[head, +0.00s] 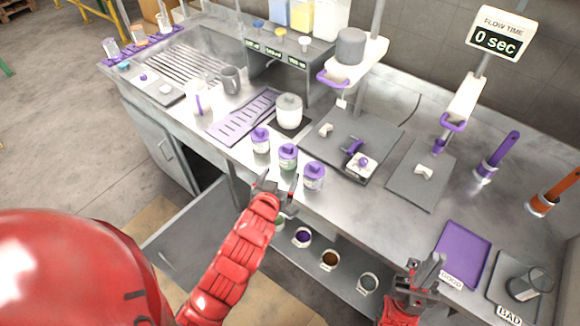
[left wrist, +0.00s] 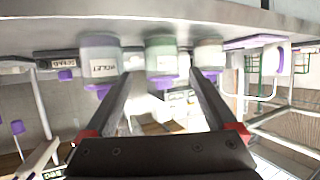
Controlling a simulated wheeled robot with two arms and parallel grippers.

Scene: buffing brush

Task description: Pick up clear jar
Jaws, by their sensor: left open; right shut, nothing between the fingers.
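Three small jars with purple lids stand in a row near the counter's front edge. The leftmost in the head view looks pale and clear (head: 261,142); it also shows in the left wrist view (left wrist: 208,54), upside down at the right of the row. The middle jar is greenish (head: 288,157) and the right one (head: 314,178) is labelled violet in the left wrist view (left wrist: 100,64). My left gripper (head: 277,184) is open and empty, in front of the middle and right jars. My right gripper (head: 428,270) is shut and empty at the counter's front right.
Cups (head: 329,259) stand on the shelf below.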

